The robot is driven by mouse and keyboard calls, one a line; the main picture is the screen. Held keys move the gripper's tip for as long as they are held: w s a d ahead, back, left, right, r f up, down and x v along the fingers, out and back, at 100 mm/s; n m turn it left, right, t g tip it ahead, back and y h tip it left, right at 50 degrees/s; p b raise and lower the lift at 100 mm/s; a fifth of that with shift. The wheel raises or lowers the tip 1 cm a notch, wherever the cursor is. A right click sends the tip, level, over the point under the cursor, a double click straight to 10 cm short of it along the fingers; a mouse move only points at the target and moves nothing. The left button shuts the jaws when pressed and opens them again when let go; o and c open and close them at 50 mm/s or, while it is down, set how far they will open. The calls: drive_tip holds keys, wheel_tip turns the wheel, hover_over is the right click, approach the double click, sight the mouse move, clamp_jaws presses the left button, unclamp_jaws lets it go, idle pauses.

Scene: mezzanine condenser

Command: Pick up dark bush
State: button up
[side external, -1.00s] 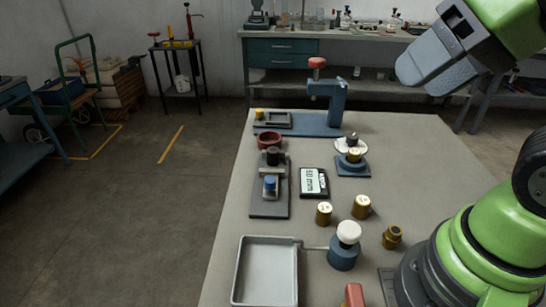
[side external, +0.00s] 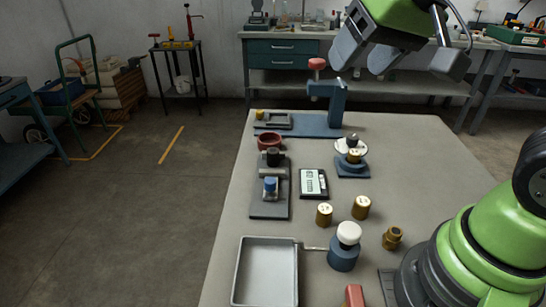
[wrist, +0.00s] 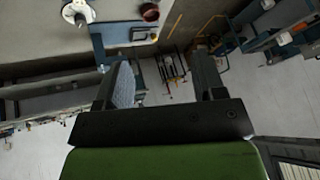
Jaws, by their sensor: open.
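Several bushes stand on the bench. A small dark piece (side external: 352,140) sits on a round white plate, which also shows in the wrist view (wrist: 76,15). A black cylinder (side external: 273,157) stands on the grey fixture at the left. A darker bronze bush (side external: 392,238) stands at the right near my base. I cannot tell for certain which is the dark bush. Two brass bushes (side external: 324,214) (side external: 361,207) stand in the middle. My gripper (side external: 400,60) is open and empty, high above the far end of the bench; its fingers (wrist: 165,78) show spread in the wrist view.
A blue press (side external: 336,100) with a red knob stands at the far end. A red bowl (side external: 270,140), a blue-capped piece (side external: 270,186), a display (side external: 313,183), a grey tray (side external: 266,272) and a white-knobbed blue post (side external: 343,250) are nearby. The bench's right far area is clear.

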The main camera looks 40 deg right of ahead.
drive_tip(key=n+g+h, duration=0.1)
approach(273, 150)
drive_tip(key=shift+n, duration=0.5)
drive_tip(key=shift+x, duration=4.65)
drive_tip(key=c, duration=1)
